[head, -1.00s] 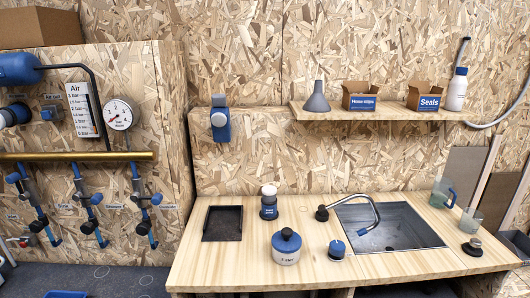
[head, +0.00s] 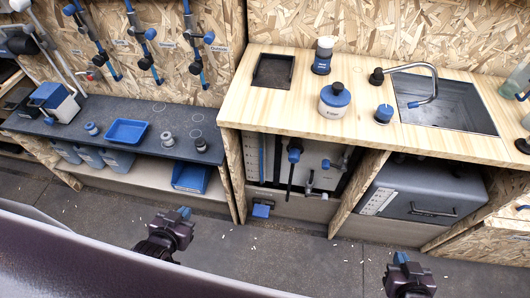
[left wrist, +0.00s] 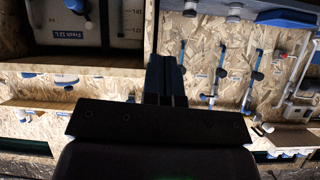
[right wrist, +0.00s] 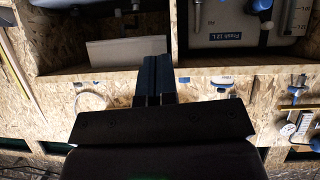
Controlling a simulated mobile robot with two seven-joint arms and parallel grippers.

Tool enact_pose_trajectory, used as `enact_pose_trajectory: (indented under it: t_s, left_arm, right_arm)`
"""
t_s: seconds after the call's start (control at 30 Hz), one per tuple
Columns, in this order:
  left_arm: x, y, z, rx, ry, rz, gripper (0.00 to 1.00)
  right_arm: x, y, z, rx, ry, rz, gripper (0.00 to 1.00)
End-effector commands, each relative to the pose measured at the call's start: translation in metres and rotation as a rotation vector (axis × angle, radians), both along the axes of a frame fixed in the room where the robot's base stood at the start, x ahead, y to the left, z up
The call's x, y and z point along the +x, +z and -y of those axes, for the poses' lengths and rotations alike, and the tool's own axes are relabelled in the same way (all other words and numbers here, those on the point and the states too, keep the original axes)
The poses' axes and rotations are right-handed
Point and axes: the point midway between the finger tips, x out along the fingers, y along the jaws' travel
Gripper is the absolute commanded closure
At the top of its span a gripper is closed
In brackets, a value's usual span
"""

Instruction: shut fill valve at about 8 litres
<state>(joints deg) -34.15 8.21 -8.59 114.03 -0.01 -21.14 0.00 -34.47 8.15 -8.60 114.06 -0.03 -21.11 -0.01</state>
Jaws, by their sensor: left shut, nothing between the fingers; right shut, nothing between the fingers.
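A pale tank (head: 312,160) stands in the open bay under the wooden counter in the head view. A blue-handled valve (head: 294,155) with a dark hose below it is in front of the tank. A second valve (head: 340,166) and a small tap (head: 309,182) sit to its right; I cannot tell which is the fill valve. A level scale (head: 254,158) is at the bay's left; its reading is too small. The "Fresh 12 L" label (right wrist: 232,37) shows in the right wrist view. My left gripper (head: 184,213) and right gripper (head: 400,258) are shut and empty, apart from the tank.
The counter (head: 245,100) holds a sink (head: 455,105), tap and containers. A grey box (head: 425,190) fills the right bay. A dark bench (head: 85,125) with a blue tray (head: 127,132) is at left.

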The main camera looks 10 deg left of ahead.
Motion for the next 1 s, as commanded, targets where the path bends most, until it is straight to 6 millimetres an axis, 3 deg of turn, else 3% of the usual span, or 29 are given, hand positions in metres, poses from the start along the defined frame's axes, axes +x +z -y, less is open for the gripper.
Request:
enact_pose_trajectory:
  t_s: [0.17, 0.27, 0.43, 0.7, 1.0]
  left_arm:
    - [-0.001, -0.001, 0.0, -0.001, 0.001, -0.001, 1.0]
    - [-0.002, -0.008, 0.0, -0.001, 0.001, -0.005, 1.0]
    - [-0.007, -0.034, 0.0, 0.0, 0.002, -0.025, 1.0]
    - [-0.006, -0.077, 0.002, -0.001, -0.007, -0.046, 1.0]
    - [-0.006, -0.114, 0.005, 0.001, -0.019, -0.077, 1.0]
  right_arm:
    - [0.002, 0.0, 0.0, 0.0, 0.002, 0.002, 1.0]
    - [0.016, 0.002, -0.002, -0.003, 0.012, 0.027, 1.0]
    - [0.072, 0.01, -0.007, -0.05, 0.1, 0.122, 1.0]
    - [0.162, 0.024, -0.039, -0.123, 0.323, 0.255, 1.0]
    - [0.233, 0.015, -0.072, -0.014, 0.49, 0.255, 1.0]
